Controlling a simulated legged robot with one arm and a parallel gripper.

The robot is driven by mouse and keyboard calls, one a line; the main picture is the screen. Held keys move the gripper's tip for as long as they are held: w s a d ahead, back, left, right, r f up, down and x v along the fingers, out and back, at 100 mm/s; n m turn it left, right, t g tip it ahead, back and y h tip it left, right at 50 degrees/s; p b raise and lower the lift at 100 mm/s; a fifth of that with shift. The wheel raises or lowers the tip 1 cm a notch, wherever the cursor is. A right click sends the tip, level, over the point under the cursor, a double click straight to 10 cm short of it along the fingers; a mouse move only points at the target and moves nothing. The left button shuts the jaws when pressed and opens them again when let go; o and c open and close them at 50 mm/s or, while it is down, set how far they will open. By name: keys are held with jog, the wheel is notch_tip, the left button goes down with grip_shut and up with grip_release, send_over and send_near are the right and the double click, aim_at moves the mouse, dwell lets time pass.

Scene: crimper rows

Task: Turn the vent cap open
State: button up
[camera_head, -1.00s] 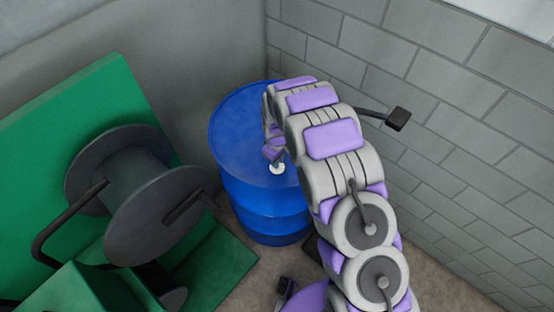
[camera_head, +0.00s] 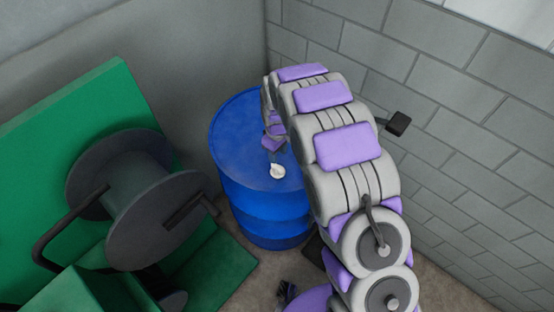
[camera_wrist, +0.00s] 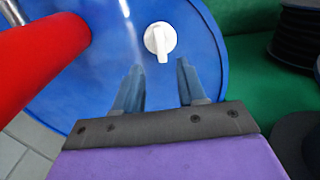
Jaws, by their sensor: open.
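The white vent cap (camera_head: 277,171) sits on the top of the blue drum (camera_head: 240,140), near its front edge. In the wrist view the vent cap (camera_wrist: 160,40) shows a round base with a raised grip bar, and it lies just beyond my fingertips. My gripper (camera_wrist: 160,72) is open and empty, its two fingers spread and pointing toward the cap without touching it. In the head view my gripper (camera_head: 272,146) is small and partly hidden by my arm, just above the cap.
A red object (camera_wrist: 40,60) lies close at the left of the wrist view, over the drum top. A green stand with a dark reel (camera_head: 150,200) stands left of the drum. A grey block wall (camera_head: 450,150) rises behind and to the right.

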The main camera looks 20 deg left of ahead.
notch_tip(320, 180, up, 10)
dwell(0.3)
jog(key=shift+a+f, duration=0.1)
dwell(0.3)
jog(key=s+d+r+m+b, duration=0.1)
jog(key=s+d+r+m, duration=0.3)
jog(key=d, duration=0.6)
jog(key=s+d+r+m+b, duration=0.1)
jog(key=s+d+r+m, duration=0.1)
jog(key=s+d+r, duration=0.7)
jog(key=s+d+f+m+g+b, duration=0.1)
jog(key=s+d+m, duration=0.2)
jog(key=s+d, duration=0.3)
jog(key=s+d+f+m+b, duration=0.1)
jog(key=s+d+m, duration=0.3)
jog(key=s, duration=1.1)
jog(key=d+b, duration=0.1)
jog(key=d, duration=0.1)
jog(key=shift+d+f+m+g, duration=0.3)
jog(key=shift+d+g, duration=0.05)
jog(key=shift+g, duration=0.05)
